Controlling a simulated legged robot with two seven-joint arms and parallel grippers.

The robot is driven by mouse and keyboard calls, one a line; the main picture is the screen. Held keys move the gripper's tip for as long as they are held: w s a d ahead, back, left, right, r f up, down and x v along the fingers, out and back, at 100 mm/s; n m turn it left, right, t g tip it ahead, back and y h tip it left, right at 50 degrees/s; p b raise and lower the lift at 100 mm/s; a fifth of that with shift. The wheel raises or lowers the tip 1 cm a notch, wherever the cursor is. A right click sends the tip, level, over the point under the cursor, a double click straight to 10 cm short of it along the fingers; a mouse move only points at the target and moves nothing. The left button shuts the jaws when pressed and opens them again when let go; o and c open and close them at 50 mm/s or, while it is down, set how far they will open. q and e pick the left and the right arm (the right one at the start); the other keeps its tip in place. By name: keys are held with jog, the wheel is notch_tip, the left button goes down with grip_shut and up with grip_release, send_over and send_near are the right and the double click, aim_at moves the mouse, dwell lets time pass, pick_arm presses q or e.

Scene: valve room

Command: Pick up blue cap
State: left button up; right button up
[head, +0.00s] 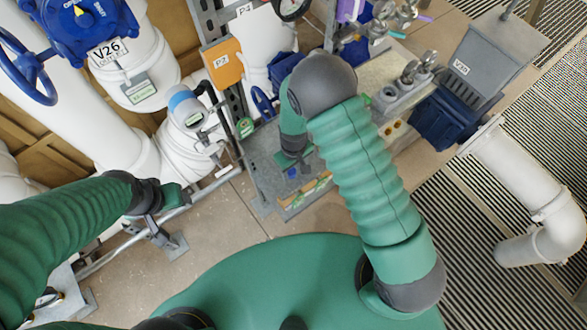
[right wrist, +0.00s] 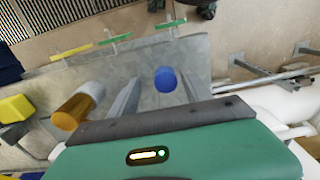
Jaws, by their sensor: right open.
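The blue cap (right wrist: 165,80) lies on the grey metal surface (right wrist: 215,52) in the right wrist view. In the head view a small blue spot, the cap (head: 292,173), shows at the right gripper. My right gripper (right wrist: 160,77) is open, pointing down at the surface. In the right wrist view the cap appears between its two fingers, nearer the right one, with a gap to each. Whether the fingers reach down to its height I cannot tell. My left gripper (head: 160,225) is at the left, near the pipe rail, away from the cap; its jaws are unclear.
A yellow block (right wrist: 15,108) is farther left. Green and yellow strips (right wrist: 70,52) line the surface's edge. White pipes (head: 185,145) stand left of the bench.

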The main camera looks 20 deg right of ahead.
aim_at(290, 171)
jog(key=shift+a+f, duration=0.25)
jog(key=shift+f, duration=0.2)
jog(key=shift+w+a, duration=0.1)
jog(key=shift+a, duration=0.45)
jog(key=shift+c, duration=0.7)
jog(key=c, duration=0.5)
jog(key=shift+d, duration=0.55)
grip_shut()
jog(key=shift+a+r, duration=0.1)
jog(key=shift+a, duration=0.1)
jog(key=shift+r+p, duration=0.25)
jog(key=shift+p, duration=0.05)
notch_tip(290, 171, up, 4)
jog(key=p, duration=0.3)
jog(key=shift+a+f, duration=0.1)
pick_arm(q)
notch_tip(290, 171, up, 6)
jog(key=a+p, duration=0.1)
jog(key=p, duration=0.1)
jog(key=shift+a+r+p, duration=0.15)
jog(key=shift+p, duration=0.25)
pick_arm(e)
jog(key=s+a, duration=0.3)
jog(key=s, duration=0.4)
jog(key=s+a, duration=0.3)
jog(key=s, duration=0.4)
jog(key=shift+s+a+r, duration=0.25)
jog(key=shift+s+a, duration=0.05)
jog(key=shift+a, duration=0.1)
